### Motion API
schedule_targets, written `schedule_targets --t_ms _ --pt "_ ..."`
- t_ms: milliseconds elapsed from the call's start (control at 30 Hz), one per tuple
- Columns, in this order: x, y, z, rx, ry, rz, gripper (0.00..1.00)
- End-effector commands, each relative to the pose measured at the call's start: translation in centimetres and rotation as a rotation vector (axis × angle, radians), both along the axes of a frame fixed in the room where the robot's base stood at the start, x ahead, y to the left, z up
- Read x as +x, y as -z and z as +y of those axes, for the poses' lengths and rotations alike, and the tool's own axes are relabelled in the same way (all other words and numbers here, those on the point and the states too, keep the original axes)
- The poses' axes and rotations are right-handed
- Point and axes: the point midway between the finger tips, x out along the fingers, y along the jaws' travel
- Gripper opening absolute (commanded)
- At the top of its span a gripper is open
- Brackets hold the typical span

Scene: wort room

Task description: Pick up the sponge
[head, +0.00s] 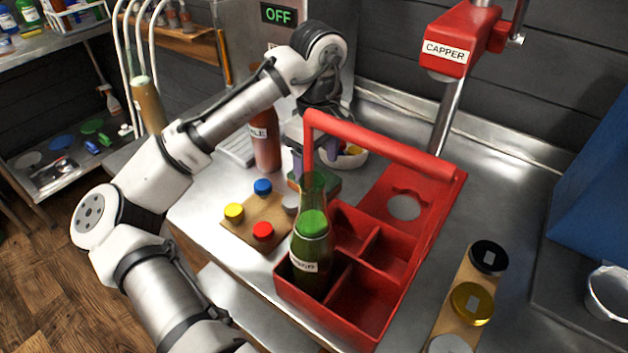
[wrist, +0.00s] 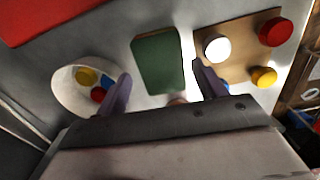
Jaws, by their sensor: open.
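The sponge is a flat green block (wrist: 157,58) lying on the metal counter in the wrist view. In the head view only a bit of it (head: 331,187) shows, behind the green bottle and the red carrier. My gripper (wrist: 162,75) is open and empty, pointing down over the counter. In the wrist view the sponge lies between and just ahead of its two fingers. I cannot tell how high the fingers are above it. In the head view my gripper (head: 309,160) is partly hidden by the carrier's handle.
A red carrier (head: 370,318) holding a green bottle (head: 313,235) stands in front of the sponge. A wooden board with coloured caps (head: 248,217) lies left, a white bowl of caps (wrist: 62,98) on the other side. A brown bottle (head: 265,150) stands behind. The capper (head: 452,45) is at back right.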

Motion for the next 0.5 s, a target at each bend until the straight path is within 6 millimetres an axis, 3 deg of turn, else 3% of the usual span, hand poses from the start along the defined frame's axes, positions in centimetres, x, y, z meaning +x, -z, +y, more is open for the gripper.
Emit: schedule_targets --t_ms 233,500 --pt "-0.4 3.5 -0.3 0.001 -0.001 0.002 0.7" --pt "-0.3 4.5 -0.3 0.0 0.0 0.0 0.7"
